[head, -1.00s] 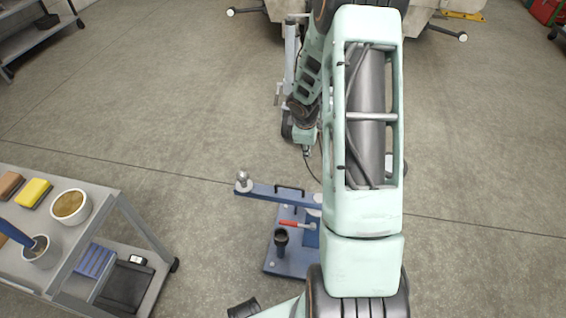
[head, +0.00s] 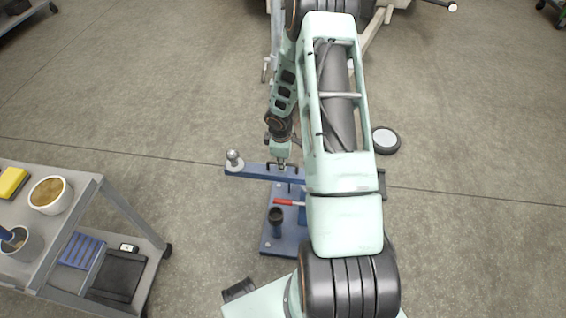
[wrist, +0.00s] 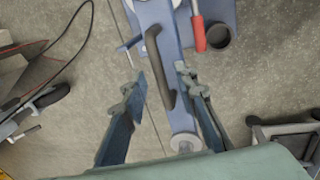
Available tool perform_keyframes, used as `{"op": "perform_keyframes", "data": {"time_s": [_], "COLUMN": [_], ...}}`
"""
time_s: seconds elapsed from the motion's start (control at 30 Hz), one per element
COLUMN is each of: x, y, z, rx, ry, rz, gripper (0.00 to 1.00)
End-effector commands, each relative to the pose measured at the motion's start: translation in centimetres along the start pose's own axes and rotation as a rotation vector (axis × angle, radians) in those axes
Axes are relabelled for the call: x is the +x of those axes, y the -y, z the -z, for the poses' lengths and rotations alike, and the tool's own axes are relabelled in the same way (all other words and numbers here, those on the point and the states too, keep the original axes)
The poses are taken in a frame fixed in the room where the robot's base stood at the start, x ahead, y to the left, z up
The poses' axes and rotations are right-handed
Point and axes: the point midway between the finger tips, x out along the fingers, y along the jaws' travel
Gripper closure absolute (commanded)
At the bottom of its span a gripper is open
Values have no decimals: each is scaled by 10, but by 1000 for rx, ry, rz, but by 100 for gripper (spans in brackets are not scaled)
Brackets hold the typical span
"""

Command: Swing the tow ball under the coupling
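The tow ball (head: 234,158) is a grey metal ball at the left end of a blue swing arm (head: 250,171). The swing arm sits on a blue base plate (head: 270,246) on the floor. A black bar handle (wrist: 153,50) stands on the swing arm. My gripper (head: 283,166) is over the swing arm near this handle. In the wrist view my gripper (wrist: 162,76) is open, with one finger on each side of the swing arm and the handle between them. I cannot tell whether they touch it. I cannot make out the coupling; my arm hides part of the scene.
A red lever (head: 288,202) and a dark upright cup (head: 276,220) are on the base plate. A grey cart (head: 84,200) with a white bowl (head: 50,194) stands at the left. A dark-rimmed round disc (head: 386,140) lies right of my arm. Floor between cart and base is clear.

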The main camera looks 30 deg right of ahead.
Motion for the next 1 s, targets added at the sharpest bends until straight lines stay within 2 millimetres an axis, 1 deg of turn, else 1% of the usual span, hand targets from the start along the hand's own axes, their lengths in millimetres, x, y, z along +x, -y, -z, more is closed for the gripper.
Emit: {"op": "perform_keyframes", "data": {"time_s": [0.07, 0.3, 0.37, 0.5, 0.57, 1.0], "x": [3, 3, 3, 3, 3, 3], "y": [0, 0, 0, 0, 0, -1], "z": [0, 0, 0, 0, 0, 0], "rx": [0, 0, 0, 0, 0, 4], "ry": [0, 0, 0, 0, 0, 1], "rz": [-1, 0, 0, 0, 0, -1], "gripper": [73, 73, 78, 94, 100, 100]}}
